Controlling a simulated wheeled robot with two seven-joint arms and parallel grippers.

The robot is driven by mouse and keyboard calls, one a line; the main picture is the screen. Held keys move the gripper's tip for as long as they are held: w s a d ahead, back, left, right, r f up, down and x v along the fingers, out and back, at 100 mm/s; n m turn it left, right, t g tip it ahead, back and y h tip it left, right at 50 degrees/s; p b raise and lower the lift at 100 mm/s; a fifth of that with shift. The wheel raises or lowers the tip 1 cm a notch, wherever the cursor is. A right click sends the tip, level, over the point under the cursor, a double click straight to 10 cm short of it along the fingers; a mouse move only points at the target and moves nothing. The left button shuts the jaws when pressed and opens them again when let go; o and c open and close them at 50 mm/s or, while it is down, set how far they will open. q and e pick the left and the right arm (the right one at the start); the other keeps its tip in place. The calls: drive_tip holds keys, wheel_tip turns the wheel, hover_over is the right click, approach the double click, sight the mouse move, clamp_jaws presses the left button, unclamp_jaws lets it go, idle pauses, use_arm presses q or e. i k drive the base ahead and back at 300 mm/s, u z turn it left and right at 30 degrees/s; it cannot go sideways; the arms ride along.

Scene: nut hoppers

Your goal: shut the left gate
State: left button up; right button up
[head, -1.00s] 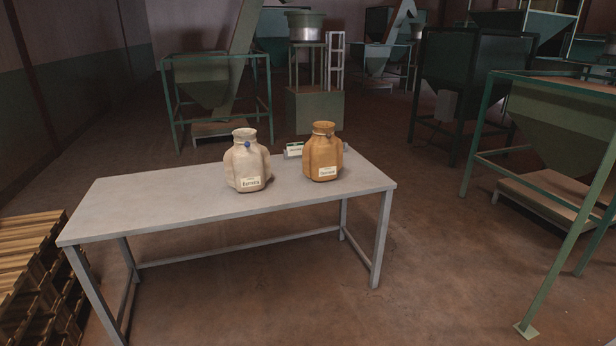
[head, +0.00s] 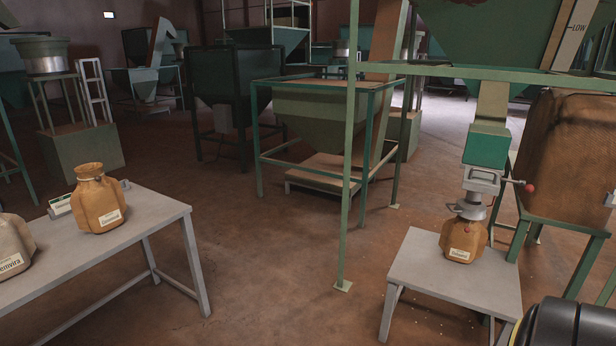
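A grey gate (head: 482,180) sits under the green spout (head: 486,147) of a hopper (head: 490,35) at the right of the head view. Its lever with a red knob (head: 529,188) sticks out to the right. Only this gate is clear in view; I cannot tell from the picture alone whether it is the left one. A tan sack (head: 463,241) stands upright on a small grey table (head: 450,275) directly under the spout. Neither of my grippers is in view.
A long grey table (head: 150,215) at left holds an orange-tan sack (head: 99,200) and a pale sack (head: 12,248). A green post (head: 348,200) stands between the tables. A large brown sack (head: 565,160) is at far right. Small bits lie on the floor.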

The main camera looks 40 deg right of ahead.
sight(479, 180)
drive_tip(key=z, duration=2.55)
drive_tip(key=i, duration=2.05)
drive_tip(key=z, duration=0.5)
